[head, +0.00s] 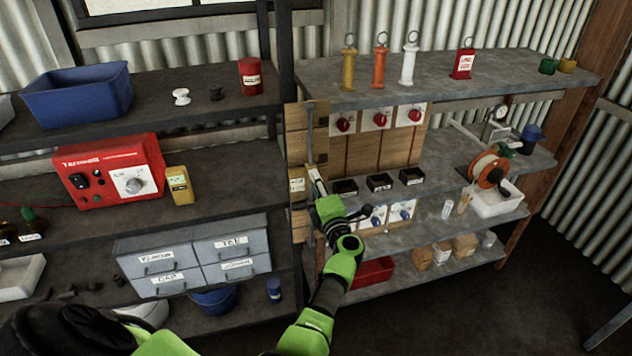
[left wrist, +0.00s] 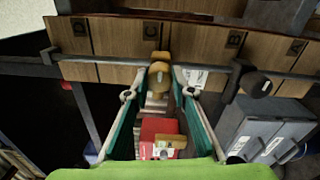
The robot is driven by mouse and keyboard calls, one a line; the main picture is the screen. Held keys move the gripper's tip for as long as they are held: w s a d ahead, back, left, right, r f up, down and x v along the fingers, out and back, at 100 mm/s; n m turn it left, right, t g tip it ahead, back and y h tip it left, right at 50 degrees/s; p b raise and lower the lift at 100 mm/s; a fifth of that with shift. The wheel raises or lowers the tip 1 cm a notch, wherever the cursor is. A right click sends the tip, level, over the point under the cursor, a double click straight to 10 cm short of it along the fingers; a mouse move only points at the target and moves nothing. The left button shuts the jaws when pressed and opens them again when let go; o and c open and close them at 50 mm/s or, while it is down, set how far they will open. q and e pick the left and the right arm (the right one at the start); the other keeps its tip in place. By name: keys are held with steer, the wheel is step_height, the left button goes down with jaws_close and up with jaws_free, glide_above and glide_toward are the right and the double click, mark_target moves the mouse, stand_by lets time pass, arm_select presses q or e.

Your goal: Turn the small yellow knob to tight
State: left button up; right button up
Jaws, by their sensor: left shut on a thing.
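My left gripper (head: 314,176) reaches up to the wooden panel (head: 296,140) in the middle of the head view. In the left wrist view its two fingers (left wrist: 160,80) close around a small yellow knob (left wrist: 160,79), which shows between the fingertips. The knob sits at a dark metal rod (left wrist: 105,63) that crosses in front of the wooden boards (left wrist: 115,42). In the head view the fingers hide the knob, and I cannot read any tight mark. My right gripper is not in view.
A shelf to the left holds a red tester (head: 108,170), a yellow meter (head: 180,185) and grey drawers (head: 193,255). To the right are small black bins (head: 380,182), red knobs (head: 380,118) and a cable reel (head: 488,170). A black round knob (left wrist: 255,84) is close beside the fingers.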

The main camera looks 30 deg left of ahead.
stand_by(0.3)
arm_select(q)
steer(key=o, duration=1.1)
steer(key=shift+o, duration=0.2)
